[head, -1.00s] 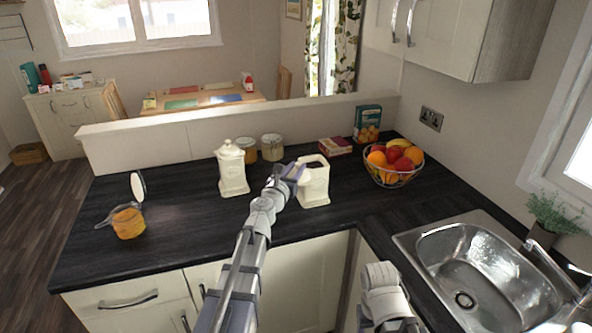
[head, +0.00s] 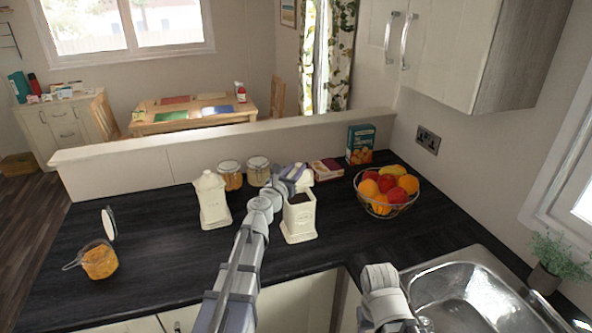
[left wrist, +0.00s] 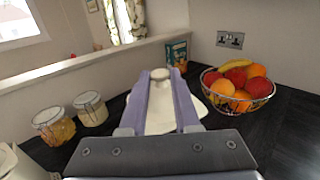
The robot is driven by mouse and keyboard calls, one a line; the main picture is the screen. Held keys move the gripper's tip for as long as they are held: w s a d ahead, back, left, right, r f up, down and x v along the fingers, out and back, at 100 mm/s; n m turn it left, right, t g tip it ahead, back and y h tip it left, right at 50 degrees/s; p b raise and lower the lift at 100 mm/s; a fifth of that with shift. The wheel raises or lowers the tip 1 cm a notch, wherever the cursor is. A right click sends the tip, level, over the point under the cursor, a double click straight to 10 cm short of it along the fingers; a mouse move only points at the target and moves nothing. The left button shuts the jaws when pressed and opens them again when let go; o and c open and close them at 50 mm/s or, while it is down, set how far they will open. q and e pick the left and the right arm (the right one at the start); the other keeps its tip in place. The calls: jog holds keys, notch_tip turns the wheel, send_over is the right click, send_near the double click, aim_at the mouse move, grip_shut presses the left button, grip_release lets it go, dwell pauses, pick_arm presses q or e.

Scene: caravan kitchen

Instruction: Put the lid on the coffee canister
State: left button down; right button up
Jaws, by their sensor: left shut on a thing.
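The cream coffee canister (head: 299,218) stands upright on the dark worktop, its top open and dark inside. My left gripper (head: 292,173) is shut on the cream lid (head: 305,179), which appears above and behind the canister's opening in the head view, apart from its rim. In the left wrist view the fingers of my left gripper (left wrist: 161,80) flank the lid's knob, and the lid (left wrist: 161,112) spreads out below it. The canister's opening is hidden there. My right gripper is not in view; only part of my right arm shows at the bottom of the head view.
A similar lidded canister (head: 211,203) stands to the left. Two glass jars (head: 230,176) (head: 258,172), a small red box (head: 326,170), a teal carton (head: 360,145) and a wire fruit bowl (head: 385,208) stand around the back. An orange-filled jar (head: 99,262) is far left. The sink (head: 465,295) lies right.

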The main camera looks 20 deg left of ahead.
pick_arm(q)
jog(key=shift+f, duration=0.1)
jog(key=shift+w+f+b, duration=0.1)
jog(key=shift+f+b, duration=0.45)
notch_tip(320, 180, down, 5)
jog(key=b, duration=0.4)
jog(key=shift+r+b, duration=0.2)
jog(key=shift+b, duration=0.1)
jog(key=shift+f+b, duration=0.6)
jog(key=shift+b, duration=0.05)
dwell(0.5)
jog(key=c, duration=0.9)
grip_release()
jog(key=s, duration=0.3)
jog(key=s+a, duration=0.1)
jog(key=s, duration=0.7)
jog(key=shift+a+r, duration=0.1)
jog(key=shift+a, duration=0.15)
jog(key=shift+s, duration=0.1)
